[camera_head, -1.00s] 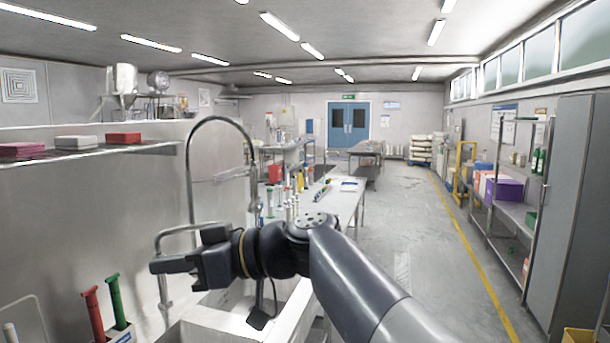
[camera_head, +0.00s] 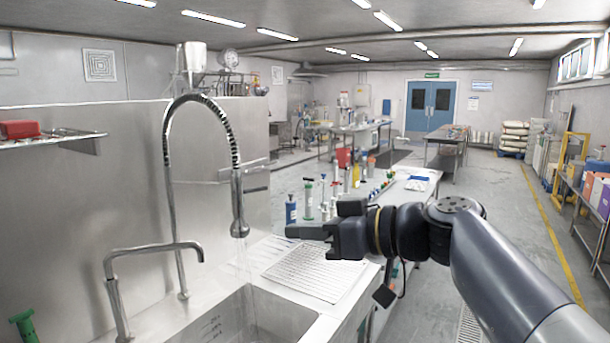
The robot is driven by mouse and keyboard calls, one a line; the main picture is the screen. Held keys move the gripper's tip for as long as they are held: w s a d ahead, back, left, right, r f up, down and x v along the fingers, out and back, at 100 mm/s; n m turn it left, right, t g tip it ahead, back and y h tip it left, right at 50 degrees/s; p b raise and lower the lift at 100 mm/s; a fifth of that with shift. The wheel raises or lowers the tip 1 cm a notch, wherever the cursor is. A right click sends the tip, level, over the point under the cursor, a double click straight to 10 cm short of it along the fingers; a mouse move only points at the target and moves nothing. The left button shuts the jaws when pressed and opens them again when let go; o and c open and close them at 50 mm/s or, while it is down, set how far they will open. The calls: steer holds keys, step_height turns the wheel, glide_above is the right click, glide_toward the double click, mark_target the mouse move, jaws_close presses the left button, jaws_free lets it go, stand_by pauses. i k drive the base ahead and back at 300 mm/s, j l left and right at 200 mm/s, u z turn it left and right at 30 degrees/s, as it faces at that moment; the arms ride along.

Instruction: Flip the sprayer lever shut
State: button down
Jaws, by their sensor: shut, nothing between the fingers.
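The sprayer (camera_head: 238,205) is a metal spray head hanging from a tall, spring-wrapped arched hose (camera_head: 168,150) over the sink. A faint, thin stream of water seems to fall below it. My gripper (camera_head: 293,231) is shut and empty. It points left, just right of the spray head's lower end in the picture, with a gap between them. Whether it is at the same depth cannot be told.
A sink basin (camera_head: 250,320) lies below, with a ribbed drainboard (camera_head: 315,272) to its right. A lower bent faucet (camera_head: 150,250) stands at left. A wall shelf (camera_head: 75,138) holds a red box (camera_head: 20,129). Bottles and tools crowd the table behind my gripper.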

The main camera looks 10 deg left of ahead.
mark_target(261, 189)
steer(key=i+j, duration=0.3)
steer(key=i, duration=0.25)
steer(key=i+j+z, duration=0.15)
steer(key=i, duration=0.4)
steer(key=j, duration=0.1)
